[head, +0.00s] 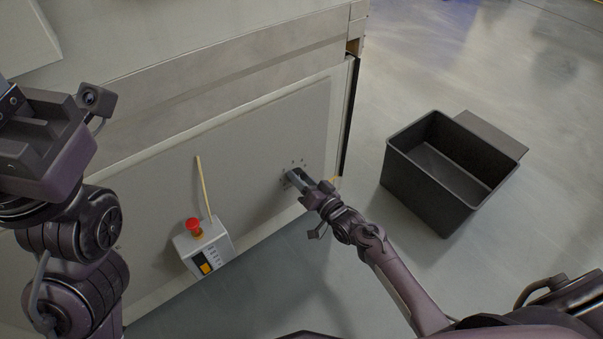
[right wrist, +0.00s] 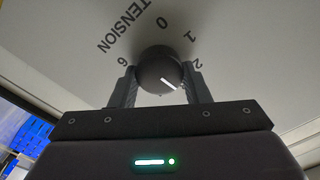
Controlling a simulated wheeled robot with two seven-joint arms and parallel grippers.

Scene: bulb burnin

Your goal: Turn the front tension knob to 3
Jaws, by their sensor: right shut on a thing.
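The round dark tension knob (right wrist: 158,66) is on the pale panel (head: 255,130), between the two fingers of my right gripper (right wrist: 160,88), which is shut on it. Its white pointer mark slants to the lower right, past the printed 2. The printed word TENSION and the digits 0, 1, 2 and 6 show around it; the 3 is not visible. In the head view my right gripper (head: 296,178) reaches the panel and hides most of the knob. My left gripper (head: 45,145) is at the left edge, away from the panel's knob; its fingers cannot be made out.
A control box (head: 205,247) with a red button (head: 193,226) stands out from the panel, left of my right gripper. A thin yellowish stick (head: 203,187) is above it. A black open bin (head: 428,190) stands on the floor at right.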

